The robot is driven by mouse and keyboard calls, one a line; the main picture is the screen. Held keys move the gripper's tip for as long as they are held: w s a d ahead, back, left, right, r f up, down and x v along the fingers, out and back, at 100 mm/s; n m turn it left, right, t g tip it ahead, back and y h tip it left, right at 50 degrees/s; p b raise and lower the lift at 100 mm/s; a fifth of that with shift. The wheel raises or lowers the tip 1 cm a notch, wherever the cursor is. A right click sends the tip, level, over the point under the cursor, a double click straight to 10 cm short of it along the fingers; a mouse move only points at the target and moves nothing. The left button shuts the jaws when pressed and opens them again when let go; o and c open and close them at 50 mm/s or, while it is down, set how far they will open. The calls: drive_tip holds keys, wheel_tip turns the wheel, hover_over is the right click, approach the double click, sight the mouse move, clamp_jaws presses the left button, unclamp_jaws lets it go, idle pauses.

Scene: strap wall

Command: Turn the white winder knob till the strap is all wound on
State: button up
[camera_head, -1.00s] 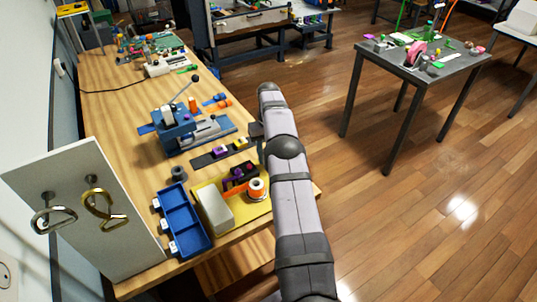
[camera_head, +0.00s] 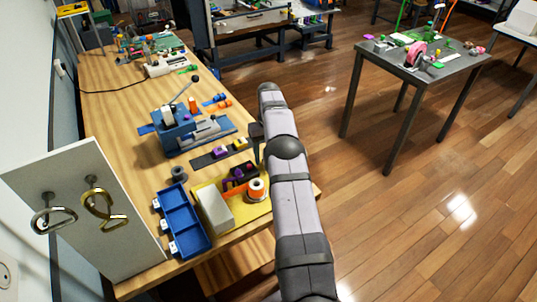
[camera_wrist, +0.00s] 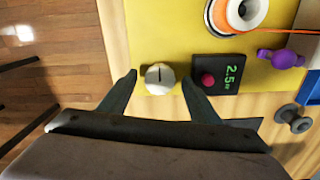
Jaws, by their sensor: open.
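The white winder knob (camera_wrist: 159,79) shows in the wrist view at the edge of a yellow board (camera_wrist: 165,25). It is round, with a dark mark on its face. My gripper (camera_wrist: 158,77) is open, its two fingertips on either side of the knob with a small gap at each side. The orange strap (camera_wrist: 287,31) runs from a spool (camera_wrist: 238,13) with a pale hub toward the right. In the head view the spool (camera_head: 256,187) sits on the yellow board; my arm hides the knob there. My gripper (camera_head: 257,150) is only partly seen.
A black box (camera_wrist: 222,74) with a red button and a green "2.5" readout is right of the knob. A purple piece (camera_wrist: 288,59) lies by the strap. A pale block (camera_head: 215,210), blue tray (camera_head: 181,222) and blue clamp device (camera_head: 178,135) stand nearby on the bench.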

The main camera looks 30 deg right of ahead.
drive_tip(key=shift+r, duration=3.7)
drive_tip(key=shift+w+a+r, duration=0.15)
drive_tip(key=shift+a+r, duration=0.15)
drive_tip(key=shift+a, duration=0.2)
drive_tip(key=s+a+r+n, duration=0.1)
drive_tip(key=s+a+r, duration=0.1)
drive_tip(key=s+a, duration=0.45)
drive_tip(key=s+a+r, duration=0.2)
drive_tip(key=s+a, duration=0.1)
drive_tip(key=a, duration=0.6)
drive_tip(key=s+a+f, duration=0.1)
drive_tip(key=s+a, duration=0.2)
drive_tip(key=s, duration=0.4)
drive_tip(key=s+a+f, duration=0.2)
drive_tip(key=s+a, duration=0.1)
drive_tip(key=s, duration=0.5)
drive_tip(key=s+a+f+n, duration=0.1)
drive_tip(key=s+a, duration=0.2)
drive_tip(key=s, duration=0.4)
drive_tip(key=shift+s+f, duration=0.2)
drive_tip(key=shift+s, duration=0.15)
